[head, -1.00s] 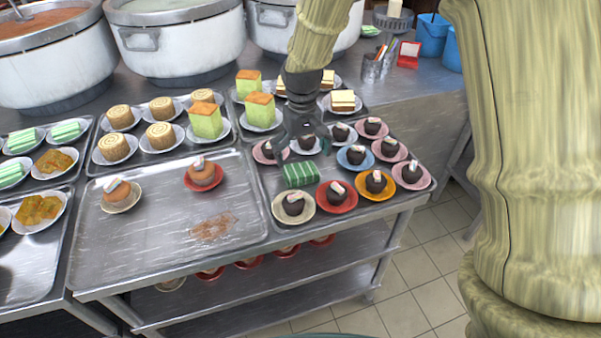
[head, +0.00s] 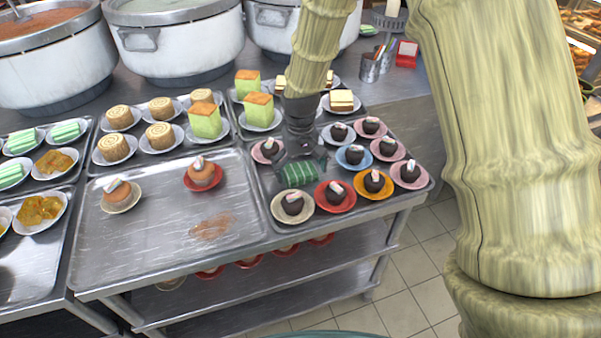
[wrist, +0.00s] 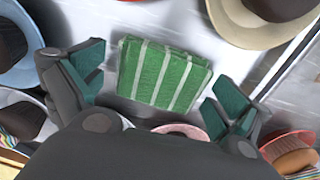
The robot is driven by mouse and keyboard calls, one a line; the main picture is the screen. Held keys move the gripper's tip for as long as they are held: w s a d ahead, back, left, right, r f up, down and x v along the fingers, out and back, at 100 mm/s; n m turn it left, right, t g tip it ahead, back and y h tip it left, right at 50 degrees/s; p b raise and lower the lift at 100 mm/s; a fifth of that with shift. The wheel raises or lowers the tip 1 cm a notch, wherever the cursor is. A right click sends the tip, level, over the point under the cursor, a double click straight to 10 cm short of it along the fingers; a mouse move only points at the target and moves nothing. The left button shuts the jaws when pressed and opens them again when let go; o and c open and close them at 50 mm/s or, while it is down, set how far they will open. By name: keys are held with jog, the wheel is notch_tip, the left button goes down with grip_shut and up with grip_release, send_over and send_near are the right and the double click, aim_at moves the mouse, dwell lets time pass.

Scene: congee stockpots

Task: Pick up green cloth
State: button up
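The green cloth (head: 299,174) is folded, with pale stripes, and lies on the right tray (head: 262,192) among small plates of dark cakes. In the wrist view the cloth (wrist: 164,75) sits between and slightly beyond my open fingers. My gripper (head: 301,158) is low over the tray, right at the cloth in the head view. In the wrist view my gripper (wrist: 160,95) has its two green-padded fingers spread wide, one on each side of the cloth, with a gap to each. Its fingertips are hard to make out in the head view.
Dark cakes on plates stand close around the cloth, including a red plate (head: 335,200), a cream plate (head: 292,212) and a blue plate (head: 355,156). Tall green cakes (head: 205,120) stand behind. The left tray (head: 150,245) has bare room. Large pots (head: 180,45) line the back.

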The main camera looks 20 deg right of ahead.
aim_at(300, 169)
jog(key=c, duration=0.9)
jog(key=shift+r+b, duration=0.35)
jog(key=shift+r, duration=4.65)
